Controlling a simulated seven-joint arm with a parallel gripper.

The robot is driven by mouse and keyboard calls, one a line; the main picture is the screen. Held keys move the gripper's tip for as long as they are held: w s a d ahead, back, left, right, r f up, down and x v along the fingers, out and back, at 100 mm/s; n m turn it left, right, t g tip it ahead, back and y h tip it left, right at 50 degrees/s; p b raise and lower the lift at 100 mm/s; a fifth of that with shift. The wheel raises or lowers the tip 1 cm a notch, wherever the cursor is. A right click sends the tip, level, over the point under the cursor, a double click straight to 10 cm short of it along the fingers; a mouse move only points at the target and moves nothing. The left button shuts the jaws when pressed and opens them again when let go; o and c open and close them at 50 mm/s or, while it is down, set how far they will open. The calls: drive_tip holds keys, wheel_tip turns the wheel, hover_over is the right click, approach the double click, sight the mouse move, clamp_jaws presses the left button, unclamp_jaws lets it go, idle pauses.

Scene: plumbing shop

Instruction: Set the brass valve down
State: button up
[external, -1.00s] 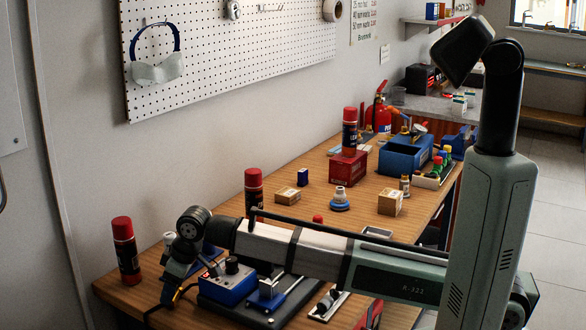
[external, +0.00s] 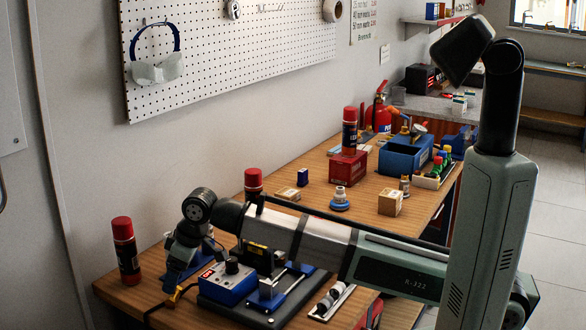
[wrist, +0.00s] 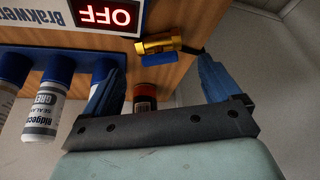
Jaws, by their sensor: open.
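The brass valve (wrist: 160,43) has a blue handle and shows in the wrist view at the top middle, at the wooden bench top. It sits just past my fingertips, with a gap to each finger. My gripper (wrist: 161,68) is open, its two blue fingers spread wide with nothing between their tips. In the external view my gripper (external: 178,278) points down over the near left part of the bench.
A box with a red OFF display (wrist: 105,14) lies left of the valve in the wrist view. A blue rack (wrist: 107,66) holds sealant tubes (wrist: 42,105). A red-capped can (external: 125,250) stands left of my gripper. A blue device (external: 226,284) stands to its right.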

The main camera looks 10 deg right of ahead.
drive_tip(key=v, duration=0.7)
drive_tip(key=shift+r, duration=0.1)
idle(0.5)
